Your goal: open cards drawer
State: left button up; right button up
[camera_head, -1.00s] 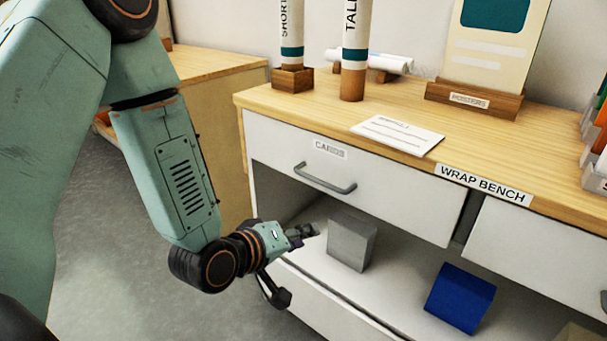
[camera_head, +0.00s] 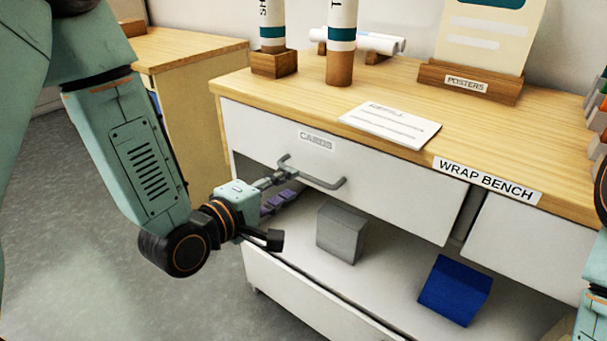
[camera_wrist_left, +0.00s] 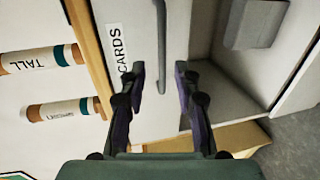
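The cards drawer (camera_head: 390,195) is a white front under the wooden top, with a small CARDS label (camera_head: 316,141). It sits shut, flush with the bench. Its grey bar handle (camera_head: 325,183) shows in the head view, and in the left wrist view the handle (camera_wrist_left: 161,55) runs between the fingertips. My left gripper (camera_head: 279,207) is open at the handle's left end, one finger overlapping it in the picture. In the left wrist view the gripper (camera_wrist_left: 160,70) has its two dark fingers spread, with nothing clamped. I cannot tell whether a finger touches the handle. My right gripper is not in view.
The open shelf below holds a grey block (camera_head: 341,233) and a blue block (camera_head: 453,290). On the wrap bench top (camera_head: 230,88) are a white card (camera_head: 390,126), upright tubes (camera_head: 341,40) and a posters holder (camera_head: 470,83). Open floor (camera_head: 80,230) lies left.

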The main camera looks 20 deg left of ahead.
aim_at(304, 177)
pick_arm(q)
jog(key=b+x, duration=0.1)
jog(key=x, duration=0.4)
jog(key=shift+w+d+f+b, duration=0.15)
jog(key=shift+w+f+b, duration=0.05)
jog(key=shift+w+b, duration=0.2)
jog(key=shift+x, duration=0.8)
jog(key=shift+s, duration=0.15)
jog(key=shift+c, duration=0.4)
jog(key=c, duration=0.3)
grip_shut()
